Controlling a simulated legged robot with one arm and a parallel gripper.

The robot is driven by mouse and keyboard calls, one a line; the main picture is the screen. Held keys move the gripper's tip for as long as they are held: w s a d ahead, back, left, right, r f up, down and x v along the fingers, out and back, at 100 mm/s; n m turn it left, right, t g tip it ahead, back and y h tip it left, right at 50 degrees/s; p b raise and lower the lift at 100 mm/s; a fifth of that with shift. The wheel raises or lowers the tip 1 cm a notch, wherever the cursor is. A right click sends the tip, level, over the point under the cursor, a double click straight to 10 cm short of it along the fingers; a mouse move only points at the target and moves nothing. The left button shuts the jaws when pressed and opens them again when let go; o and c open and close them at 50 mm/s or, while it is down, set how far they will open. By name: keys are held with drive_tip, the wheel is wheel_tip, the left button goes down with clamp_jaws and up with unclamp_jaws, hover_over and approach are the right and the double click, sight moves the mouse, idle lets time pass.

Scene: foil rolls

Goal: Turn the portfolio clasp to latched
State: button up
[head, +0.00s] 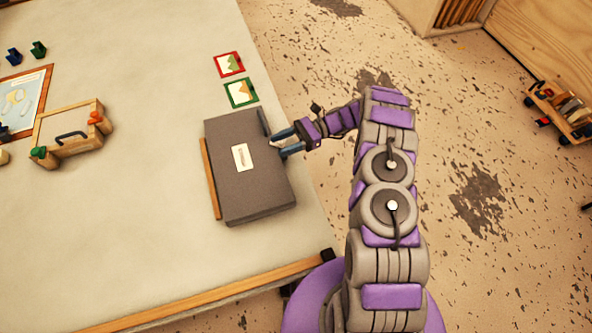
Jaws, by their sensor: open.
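A dark grey portfolio (238,197) lies closed on the table, with a cream label (243,157) on its upper face and a wooden strip along its left edge. My gripper (285,144) is open at the portfolio's right edge, near its upper right corner, with its fingers pointing left. A dark upright piece (264,122) stands at that edge, just above my fingers. I cannot tell whether it is the clasp, and the clasp's position is not clear. I cannot tell whether my fingers touch the portfolio.
Red-framed (229,64) and green-framed (241,93) cards lie behind the portfolio. A wooden box with a dark handle (72,135) stands to the left. The pale table (150,240) is clear in front, with a wooden front edge. A small cart (565,112) stands on the floor at right.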

drive_tip(key=s+d+r+p, duration=0.1)
drive_tip(key=s+d, duration=0.2)
drive_tip(key=s, duration=0.8)
drive_tip(key=shift+s+d+p, duration=0.15)
drive_tip(key=shift+s+p, duration=0.1)
drive_tip(key=shift+p, duration=0.05)
drive_tip(key=shift+o, duration=0.4)
drive_tip(key=shift+w+r+t, duration=0.1)
drive_tip(key=shift+t, duration=0.2)
